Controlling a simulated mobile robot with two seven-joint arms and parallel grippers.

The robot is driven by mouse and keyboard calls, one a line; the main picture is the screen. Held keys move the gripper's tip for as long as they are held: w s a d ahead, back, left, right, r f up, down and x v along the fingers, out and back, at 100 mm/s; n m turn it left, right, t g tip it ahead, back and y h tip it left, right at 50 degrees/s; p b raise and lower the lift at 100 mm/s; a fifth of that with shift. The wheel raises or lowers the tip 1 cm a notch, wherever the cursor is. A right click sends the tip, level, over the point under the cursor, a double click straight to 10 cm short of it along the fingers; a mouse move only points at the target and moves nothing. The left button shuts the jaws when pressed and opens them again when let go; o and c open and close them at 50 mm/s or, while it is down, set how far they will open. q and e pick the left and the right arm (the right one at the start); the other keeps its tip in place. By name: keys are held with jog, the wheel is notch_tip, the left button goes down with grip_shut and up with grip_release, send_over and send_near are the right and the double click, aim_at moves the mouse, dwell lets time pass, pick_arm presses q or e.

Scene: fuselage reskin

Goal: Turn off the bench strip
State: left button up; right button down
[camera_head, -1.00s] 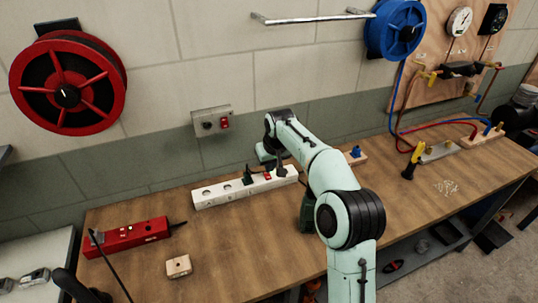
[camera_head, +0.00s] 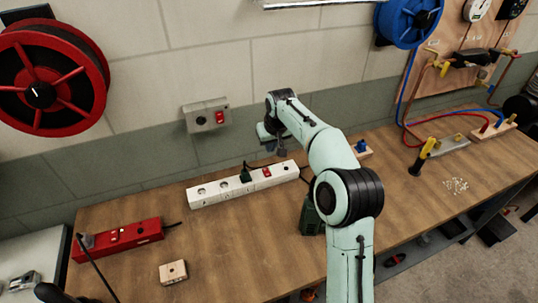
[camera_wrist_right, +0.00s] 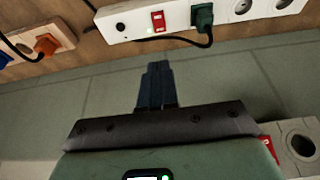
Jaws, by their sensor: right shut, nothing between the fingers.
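The white bench strip (camera_head: 215,190) lies along the back of the workbench. Its red switch (camera_head: 267,172) is right of a dark green plug (camera_head: 246,176). In the right wrist view the strip (camera_wrist_right: 125,22) is at the top, its red switch (camera_wrist_right: 158,21) beside a small lit green light. My right gripper (camera_head: 281,152) is shut and empty, just above and behind the strip, near the switch and apart from it. Its closed dark fingers (camera_wrist_right: 155,68) point toward the strip in the right wrist view. My left gripper is not in view.
A switch box (camera_head: 207,115) with a red switch is on the wall. A red strip (camera_head: 120,238) and a small wooden block (camera_head: 173,272) lie at the left of the bench. A wooden socket block (camera_head: 362,152) is right of my gripper.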

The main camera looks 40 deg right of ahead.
send_near(266, 169)
jog(key=x, duration=0.5)
jog(key=shift+w+d, duration=0.1)
jog(key=shift+w, duration=0.15)
jog(key=shift+f, duration=0.7)
